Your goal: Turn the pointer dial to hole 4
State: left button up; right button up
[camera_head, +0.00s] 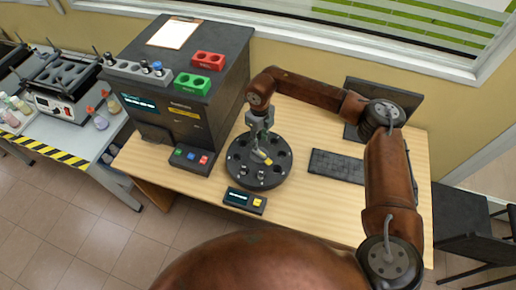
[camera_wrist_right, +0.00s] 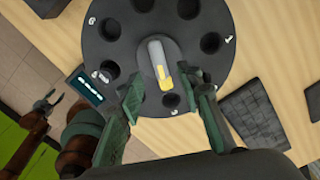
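The pointer dial (camera_wrist_right: 157,62) is a grey bar with a yellow end, at the middle of a black round plate (camera_head: 240,175) with several holes. In the right wrist view its yellow end faces the hole (camera_wrist_right: 171,100) at the bottom, whose label I cannot read for sure. My right gripper (camera_head: 262,140) is over the plate, pointing down, and hides part of the dial in the head view. In the wrist view its fingers (camera_wrist_right: 168,92) are apart, one on each side of the yellow end, with gaps.
A small display box with a yellow button (camera_head: 245,200) stands in front of the plate. The black analyzer (camera_head: 170,115) stands left, with red (camera_head: 208,59) and green (camera_head: 193,83) racks on top. A keyboard (camera_head: 336,165) and monitor (camera_head: 385,100) are on the right. The front right table is clear.

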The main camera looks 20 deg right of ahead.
aim_at(260, 152)
notch_tip(260, 152, down, 7)
jog(key=shift+f, duration=0.2)
jog(key=shift+s, duration=0.1)
jog(key=shift+c, duration=0.6)
jog(key=shift+a, duration=0.1)
grip_shut()
